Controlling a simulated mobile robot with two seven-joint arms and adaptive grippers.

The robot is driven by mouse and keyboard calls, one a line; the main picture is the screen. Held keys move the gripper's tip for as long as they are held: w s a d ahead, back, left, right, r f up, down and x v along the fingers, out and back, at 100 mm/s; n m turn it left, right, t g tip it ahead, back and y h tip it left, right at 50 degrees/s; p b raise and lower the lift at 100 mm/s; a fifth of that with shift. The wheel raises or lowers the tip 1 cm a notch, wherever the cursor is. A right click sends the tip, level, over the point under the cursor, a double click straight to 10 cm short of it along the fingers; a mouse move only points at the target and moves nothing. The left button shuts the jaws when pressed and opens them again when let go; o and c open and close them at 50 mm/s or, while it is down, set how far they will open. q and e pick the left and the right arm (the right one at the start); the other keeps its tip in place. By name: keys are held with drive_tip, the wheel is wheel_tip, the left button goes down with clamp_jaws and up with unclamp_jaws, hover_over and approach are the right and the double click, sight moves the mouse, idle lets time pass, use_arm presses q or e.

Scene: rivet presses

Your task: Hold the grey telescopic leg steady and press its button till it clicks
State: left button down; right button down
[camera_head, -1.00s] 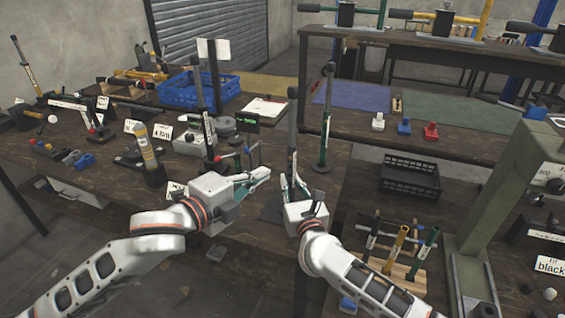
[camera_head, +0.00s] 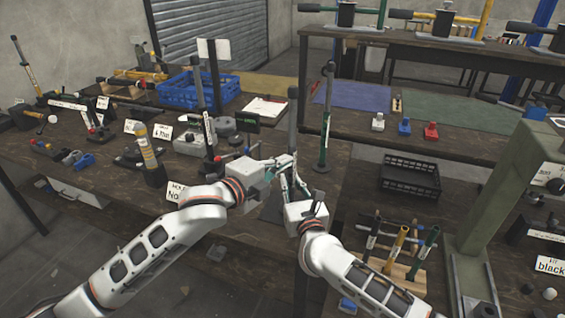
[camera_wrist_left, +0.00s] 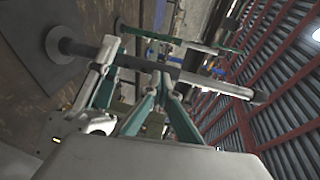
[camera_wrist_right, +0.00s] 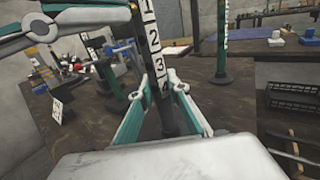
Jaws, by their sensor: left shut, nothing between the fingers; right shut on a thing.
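The grey telescopic leg (camera_head: 293,112) stands upright near the bench's front edge. The button is hidden.
A similar green leg (camera_head: 324,135) stands close behind to the right. A dark post (camera_head: 207,128) stands to the left near a green-screened box (camera_head: 246,118). A black crate (camera_head: 410,178) and a wooden rack (camera_head: 395,262) lie right. A blue crate (camera_head: 190,92) stands behind.

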drive_tip(key=shift+a, duration=0.1)
use_arm(q)
drive_tip(key=shift+w+d+f, duration=0.1)
drive_tip(key=shift+w+d, duration=0.05)
drive_tip(key=shift+w, duration=0.35)
drive_tip(key=shift+w+d+f, duration=0.1)
drive_tip(key=shift+w+d, duration=0.05)
drive_tip(key=shift+w, duration=0.3)
use_arm(e)
drive_tip(key=shift+s+f, duration=0.1)
drive_tip(key=shift+a, duration=0.15)
use_arm(q)
drive_tip(key=shift+w+d+f, duration=0.25)
use_arm(e)
drive_tip(key=shift+s+a, duration=0.15)
drive_tip(key=shift+s, duration=0.05)
drive_tip(key=shift+w+d, duration=0.3)
drive_tip(key=shift+d, duration=0.2)
use_arm(q)
drive_tip(key=v, duration=1.4)
drive_tip(key=shift+r, duration=0.4)
use_arm(e)
drive_tip(key=shift+f, duration=0.1)
